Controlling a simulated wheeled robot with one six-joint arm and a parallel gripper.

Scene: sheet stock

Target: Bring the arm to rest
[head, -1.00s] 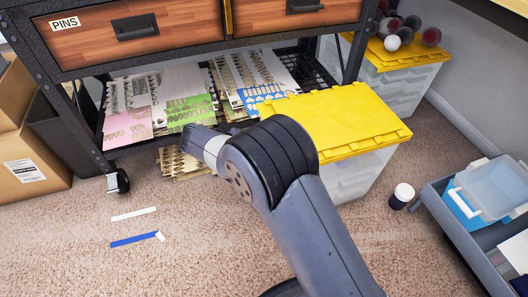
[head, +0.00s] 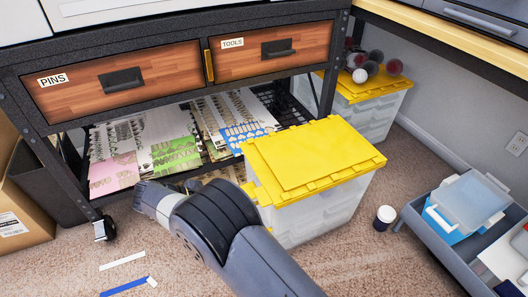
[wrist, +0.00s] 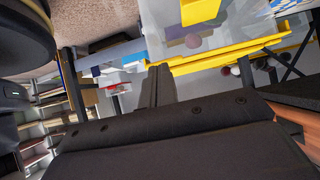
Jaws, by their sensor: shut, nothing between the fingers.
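My arm (head: 225,228) reaches in from the bottom of the head view, bent at a dark, rounded joint. Its pale far end is low in front of the shelf under the workbench. My gripper cannot be made out in the head view. In the wrist view my gripper (wrist: 160,72) shows as two dark fingers close together, shut and empty. A yellow-lidded clear bin (head: 318,160) stands just right of the arm in the head view.
Sheets of stickers (head: 175,150) lie on the lower shelf below two wooden drawers (head: 120,82). A grey crate (head: 440,245) and a dark cup (head: 384,218) stand at the right. Blue and white strips (head: 125,288) lie on the carpet. A cardboard box (head: 25,215) is at the left.

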